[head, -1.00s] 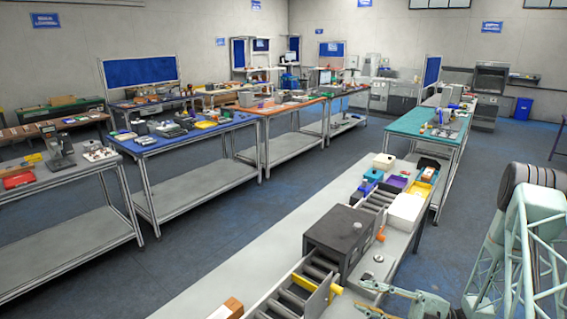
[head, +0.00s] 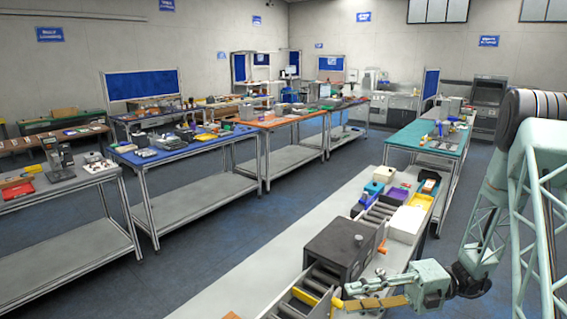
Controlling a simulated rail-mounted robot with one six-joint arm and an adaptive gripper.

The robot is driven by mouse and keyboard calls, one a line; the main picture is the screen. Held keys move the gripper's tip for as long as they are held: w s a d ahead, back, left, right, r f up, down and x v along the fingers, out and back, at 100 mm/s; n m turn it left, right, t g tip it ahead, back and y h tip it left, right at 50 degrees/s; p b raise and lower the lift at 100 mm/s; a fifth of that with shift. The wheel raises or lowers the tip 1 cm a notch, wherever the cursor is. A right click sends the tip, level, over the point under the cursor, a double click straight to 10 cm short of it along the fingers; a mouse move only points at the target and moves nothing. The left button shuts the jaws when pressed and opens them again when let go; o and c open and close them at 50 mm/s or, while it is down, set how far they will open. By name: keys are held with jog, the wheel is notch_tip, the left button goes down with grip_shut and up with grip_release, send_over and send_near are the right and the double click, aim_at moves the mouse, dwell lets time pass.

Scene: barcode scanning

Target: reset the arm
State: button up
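My gripper (head: 346,297) is at the bottom centre-right of the head view, at the end of my pale green arm. Its two fingers point left, one above the other, with a gap between the tips, and I see nothing held. The tips are close to a yellow part (head: 336,303) at the near side of the conveyor; I cannot tell whether they touch it. A dark grey box-shaped machine (head: 340,247) sits over the conveyor, just behind the gripper.
The long grey bench (head: 260,277) carries rollers (head: 378,212), a white bin (head: 407,222), a purple bin (head: 395,196) and a teal bin (head: 373,188). A teal-topped table (head: 410,137) stands behind. A blue-topped table (head: 180,143) is across open floor.

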jog(key=s+a+r+n+g+h+b, duration=0.1)
jog(key=s+a+r+n+g+h, duration=0.35)
jog(key=s+r+n, duration=0.75)
jog(key=s+d+r+n+t+h+b, duration=0.1)
jog(key=s+d+r+n+t+h, duration=0.1)
jog(key=s+n, duration=0.4)
jog(key=s+d+r+n+t+h+b, duration=0.1)
jog(key=s+r+n+t+h, duration=0.3)
jog(key=n, duration=0.5)
jog(key=s+d+r+n+t+h+b, duration=0.1)
jog(key=s+d+r+n+t+h, duration=0.2)
jog(key=s+n+h, duration=0.4)
jog(key=shift+s+d+r+n+t, duration=0.3)
jog(key=shift+s+r+n+t, duration=0.3)
jog(key=shift+s, duration=0.25)
dwell(0.7)
